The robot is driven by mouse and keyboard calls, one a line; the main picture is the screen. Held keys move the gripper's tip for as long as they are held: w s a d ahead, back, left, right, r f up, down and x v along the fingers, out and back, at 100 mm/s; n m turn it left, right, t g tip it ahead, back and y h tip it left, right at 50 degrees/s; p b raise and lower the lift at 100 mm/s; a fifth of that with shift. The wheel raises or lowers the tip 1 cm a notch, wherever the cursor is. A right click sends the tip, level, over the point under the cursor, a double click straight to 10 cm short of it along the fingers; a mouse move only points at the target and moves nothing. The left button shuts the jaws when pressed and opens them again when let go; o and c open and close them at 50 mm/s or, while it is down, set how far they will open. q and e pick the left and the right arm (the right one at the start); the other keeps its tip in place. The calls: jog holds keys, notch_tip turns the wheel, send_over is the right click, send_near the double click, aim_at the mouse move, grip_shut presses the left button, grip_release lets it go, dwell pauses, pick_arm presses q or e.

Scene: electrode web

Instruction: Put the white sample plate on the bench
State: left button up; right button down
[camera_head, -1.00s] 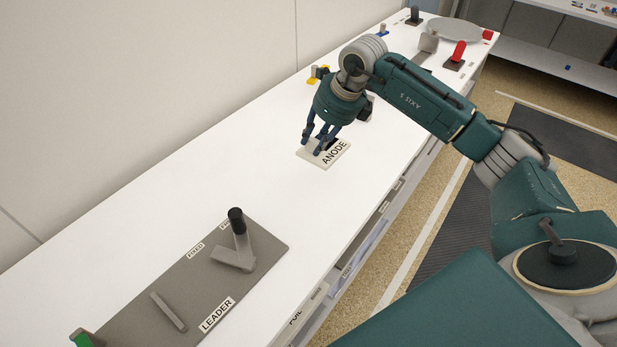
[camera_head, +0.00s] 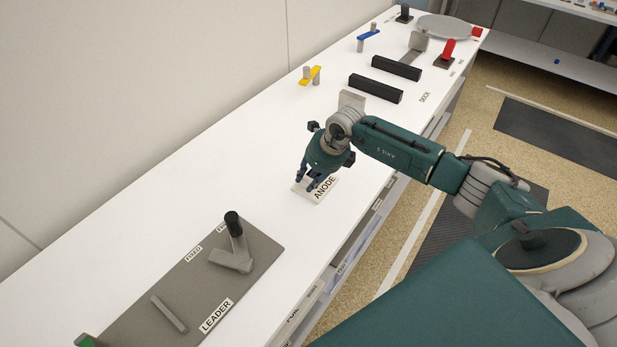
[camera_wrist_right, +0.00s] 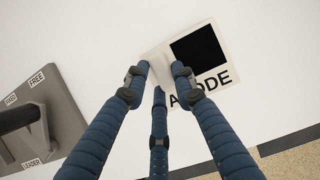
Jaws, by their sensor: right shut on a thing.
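The white sample plate (camera_head: 298,190) has a black square and the word ANODE on it. In the head view it is low over or resting on the white bench (camera_head: 160,155); I cannot tell whether there is a gap. It also shows in the right wrist view (camera_wrist_right: 230,77), with a pale grip piece between the fingers. My right gripper (camera_head: 313,186) is above the plate, shut on that piece; in the right wrist view its blue fingers (camera_wrist_right: 160,80) close around it. My left gripper is out of view.
A grey LEADER board (camera_head: 185,285) with a black-topped post (camera_head: 235,235) lies at the front left. Two black bars (camera_head: 376,88), a yellow piece (camera_head: 309,75), a blue piece (camera_head: 368,38) and a red handle (camera_head: 448,50) stand farther back. Bare bench surrounds the plate.

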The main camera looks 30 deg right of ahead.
jog(key=shift+f, duration=0.1)
jog(key=c, duration=1.4)
grip_release()
jog(key=shift+c, duration=0.2)
jog(key=shift+r, duration=0.25)
jog(key=shift+s+d+r, duration=0.1)
jog(key=shift+r, duration=0.2)
jog(key=b+v, duration=0.3)
jog(key=v, duration=0.8)
jog(key=shift+s, duration=0.2)
